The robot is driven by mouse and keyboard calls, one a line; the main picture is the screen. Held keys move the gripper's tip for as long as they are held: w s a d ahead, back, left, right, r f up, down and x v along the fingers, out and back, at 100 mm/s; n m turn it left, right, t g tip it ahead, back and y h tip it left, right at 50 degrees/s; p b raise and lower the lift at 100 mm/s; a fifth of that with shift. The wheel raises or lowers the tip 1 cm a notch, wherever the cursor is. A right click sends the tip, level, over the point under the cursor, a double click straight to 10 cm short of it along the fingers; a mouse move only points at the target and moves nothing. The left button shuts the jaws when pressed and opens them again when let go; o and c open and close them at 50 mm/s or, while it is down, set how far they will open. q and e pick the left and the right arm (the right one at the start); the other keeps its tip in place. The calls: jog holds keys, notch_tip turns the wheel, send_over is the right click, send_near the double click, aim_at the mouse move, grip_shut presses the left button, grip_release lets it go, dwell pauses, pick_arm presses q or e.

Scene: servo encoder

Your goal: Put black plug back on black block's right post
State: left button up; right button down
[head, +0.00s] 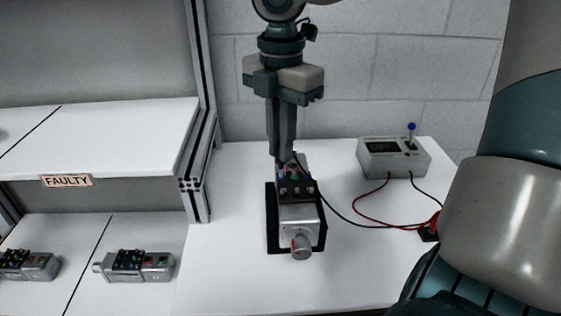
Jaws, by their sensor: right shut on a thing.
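My right gripper (284,160) comes down from the top centre, its two long fingers close together just behind the grey motor unit (299,213). It is shut on a small dark thing, probably the black plug, mostly hidden by the fingers and the block. The black block (296,187) sits on top of the unit, with several small posts and coloured spots. I cannot tell whether the held thing touches a post. A black cable (348,219) runs from beside the block to the right. My left gripper is not in view.
The unit lies on a black mat (272,240) on the white table (229,256). A grey meter box (394,158) stands at the back right; its red lead (361,207) reaches a red and black piece (430,229) near my arm. Similar units (137,265) lie left, under a shelf labelled FAULTY (67,181).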

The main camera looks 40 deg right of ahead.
jog(key=shift+r+p, duration=0.45)
jog(key=shift+r, duration=1)
jog(key=shift+f+b, duration=0.65)
jog(key=shift+f, duration=1.25)
jog(key=shift+r, duration=0.1)
